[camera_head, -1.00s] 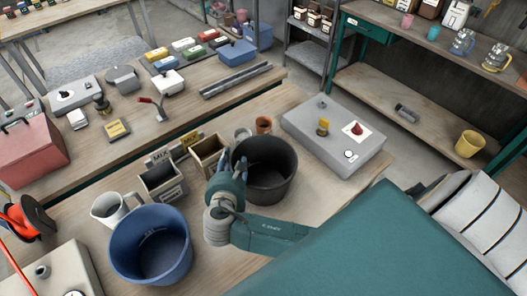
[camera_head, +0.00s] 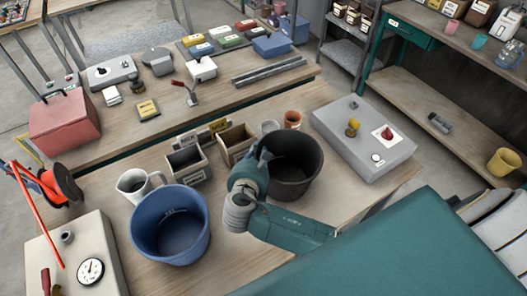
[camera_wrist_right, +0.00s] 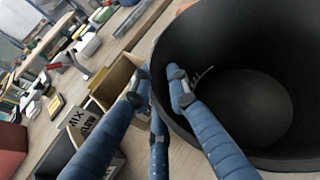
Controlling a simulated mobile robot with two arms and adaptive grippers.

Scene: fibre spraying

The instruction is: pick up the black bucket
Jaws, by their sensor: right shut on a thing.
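The black bucket (camera_head: 296,172) stands upright on the near workbench, right of the blue bucket. It looks empty inside. My right gripper (camera_head: 262,158) is at the bucket's left rim. In the right wrist view, its blue fingers (camera_wrist_right: 165,85) straddle the wall of the black bucket (camera_wrist_right: 245,100), one inside and others outside, shut on the rim. Whether the bucket's base is off the bench cannot be told. My left gripper is not in view.
A blue bucket (camera_head: 170,228), a white jug (camera_head: 137,186) and wooden boxes (camera_head: 236,143) stand to the left. A terracotta pot (camera_head: 292,120) is behind. A grey scale box (camera_head: 365,138) is at the right.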

